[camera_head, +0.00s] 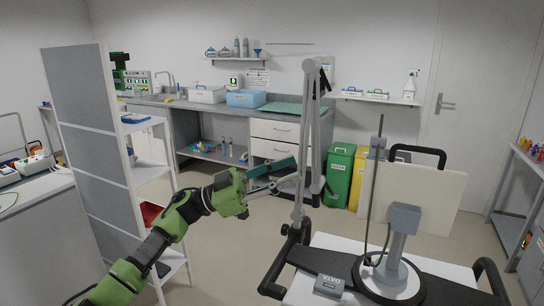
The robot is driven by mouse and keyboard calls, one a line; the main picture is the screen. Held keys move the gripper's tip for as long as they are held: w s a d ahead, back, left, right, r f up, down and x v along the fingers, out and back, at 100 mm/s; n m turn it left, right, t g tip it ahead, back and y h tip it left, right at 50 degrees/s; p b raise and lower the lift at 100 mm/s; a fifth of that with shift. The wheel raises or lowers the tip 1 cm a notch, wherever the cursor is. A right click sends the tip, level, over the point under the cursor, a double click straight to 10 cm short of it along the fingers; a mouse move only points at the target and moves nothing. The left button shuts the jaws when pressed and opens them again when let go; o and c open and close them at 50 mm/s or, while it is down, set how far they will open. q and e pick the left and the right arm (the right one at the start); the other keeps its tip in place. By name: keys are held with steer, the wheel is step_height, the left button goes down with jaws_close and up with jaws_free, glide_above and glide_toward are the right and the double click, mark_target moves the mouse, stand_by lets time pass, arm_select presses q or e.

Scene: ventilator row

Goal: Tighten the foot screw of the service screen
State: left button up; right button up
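A flat cream panel (375,205) with a black handle on top, which looks like the back of the service screen, stands at the right. A grey block and column (396,240) carry it on a round foot (387,279) on the white cart top. I cannot make out the foot screw. My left gripper (294,172) is in the middle of the view, left of the screen and well apart from it. Its fingers look spread, with nothing clear between them, and overlap the grey jointed arm in the picture. My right gripper is not in view.
The tall grey jointed arm (309,120) rises from the cart (325,248), which has black handles. A small grey box (329,286) lies on the cart. A grey-sided shelf (88,130) stands at the left. Green (339,175) and yellow bins stand behind. Floor between shelf and cart is free.

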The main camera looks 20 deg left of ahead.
arm_select(q)
steer(key=shift+w+a+r+n+t+y, duration=0.35)
steer(key=shift+w+a+t, duration=0.15)
steer(key=shift+a+t, duration=0.35)
steer(key=shift+w+a+r+n+t+y, duration=0.3)
steer(key=shift+w+a+t, duration=0.15)
steer(key=shift+a+t, duration=0.3)
steer(key=shift+w+a+r+n+t+y, duration=0.3)
steer(key=shift+w+a+t, duration=0.2)
steer(key=shift+a+t, duration=0.35)
steer(key=shift+d, duration=0.1)
